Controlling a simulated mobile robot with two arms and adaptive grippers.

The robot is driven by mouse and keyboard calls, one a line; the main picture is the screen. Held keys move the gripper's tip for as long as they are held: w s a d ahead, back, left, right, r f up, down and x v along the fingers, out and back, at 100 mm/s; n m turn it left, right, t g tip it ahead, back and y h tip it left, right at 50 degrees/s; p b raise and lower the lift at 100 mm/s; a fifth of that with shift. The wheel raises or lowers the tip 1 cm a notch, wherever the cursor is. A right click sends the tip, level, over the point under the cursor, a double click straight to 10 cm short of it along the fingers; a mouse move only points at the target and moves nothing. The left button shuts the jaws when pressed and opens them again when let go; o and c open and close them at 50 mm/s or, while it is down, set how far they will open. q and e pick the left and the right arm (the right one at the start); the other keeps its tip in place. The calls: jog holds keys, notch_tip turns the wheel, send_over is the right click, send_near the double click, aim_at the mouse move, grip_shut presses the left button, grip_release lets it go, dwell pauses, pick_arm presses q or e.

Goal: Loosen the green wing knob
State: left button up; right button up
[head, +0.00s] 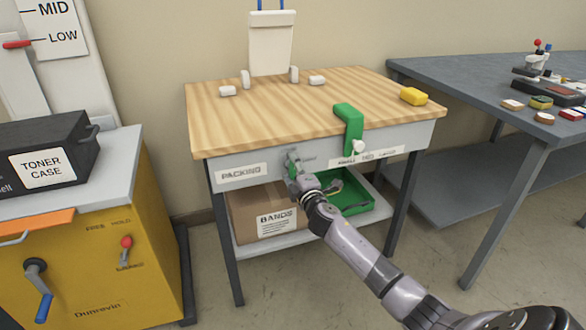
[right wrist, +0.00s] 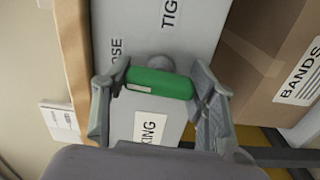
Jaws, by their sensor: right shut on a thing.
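The green wing knob (right wrist: 158,83) is a short rounded bar on a grey hub, set on the grey front panel (right wrist: 185,35) of the packing table. It shows between the fingers of my right gripper (right wrist: 160,93) in the right wrist view, one finger at each end. My right gripper (head: 294,164) is shut on it at the panel's front in the head view, where the gripper mostly hides the knob. Partly covered lettering, "OSE" and "TIG", stands on the panel around the knob. My left gripper is not in view.
A green bracket (head: 348,122) with a white knob (head: 359,147) hangs over the table's front edge. Below are a cardboard BANDS box (head: 250,215) and a green tray (head: 358,209). A yellow block (head: 413,96) lies on the wooden top (head: 270,115). A yellow cabinet (head: 90,270) stands left.

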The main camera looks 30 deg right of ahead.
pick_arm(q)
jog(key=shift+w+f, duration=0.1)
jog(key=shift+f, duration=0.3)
pick_arm(e)
jog(key=shift+n, duration=0.4)
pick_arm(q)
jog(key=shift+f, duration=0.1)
pick_arm(e)
jog(key=shift+f, duration=0.1)
jog(key=o, duration=1.2)
jog(key=shift+c, duration=0.2)
jog(key=v, duration=1.2)
